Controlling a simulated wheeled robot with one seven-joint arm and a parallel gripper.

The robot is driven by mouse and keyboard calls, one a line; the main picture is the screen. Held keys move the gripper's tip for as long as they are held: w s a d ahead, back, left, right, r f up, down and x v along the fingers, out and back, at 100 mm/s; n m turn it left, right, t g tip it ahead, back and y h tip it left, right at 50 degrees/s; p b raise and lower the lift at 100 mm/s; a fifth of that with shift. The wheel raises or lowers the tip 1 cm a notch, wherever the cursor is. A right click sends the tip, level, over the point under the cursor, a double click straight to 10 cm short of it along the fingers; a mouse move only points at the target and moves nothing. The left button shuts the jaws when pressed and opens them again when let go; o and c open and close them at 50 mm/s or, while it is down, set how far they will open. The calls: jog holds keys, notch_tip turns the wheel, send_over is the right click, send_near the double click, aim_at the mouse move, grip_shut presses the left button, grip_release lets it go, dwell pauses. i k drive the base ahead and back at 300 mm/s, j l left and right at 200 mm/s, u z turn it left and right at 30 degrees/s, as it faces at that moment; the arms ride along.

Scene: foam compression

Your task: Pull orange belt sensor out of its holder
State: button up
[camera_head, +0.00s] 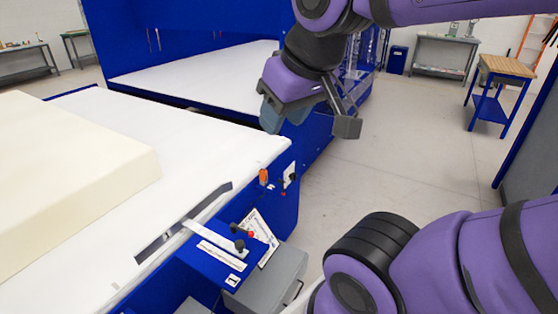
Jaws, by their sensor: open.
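The orange belt sensor (263,176) is a small upright orange piece at the right edge of the white belt. It sits at its holder (270,187) on the blue machine side, beside a white plate with a dark knob. My gripper (309,128) is open and empty. It hangs above and to the right of the sensor, clearly apart from it. Its two fingers are spread wide, the left one over the machine's edge and the right one over the floor. The lower part of the sensor inside the holder is hard to make out.
A cream foam block (70,180) lies on the white belt (215,145) at left. A control panel (235,240) with black and red knobs juts out below the sensor. A blue press (180,40) stands behind.

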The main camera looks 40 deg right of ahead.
aim_at(263, 172)
jog(key=i+l, duration=0.1)
jog(key=l, duration=0.35)
jog(key=i+l, duration=0.15)
jog(key=l, duration=0.3)
jog(key=i+l, duration=0.1)
jog(key=l, duration=0.3)
jog(key=i+l, duration=0.1)
jog(key=l, duration=0.35)
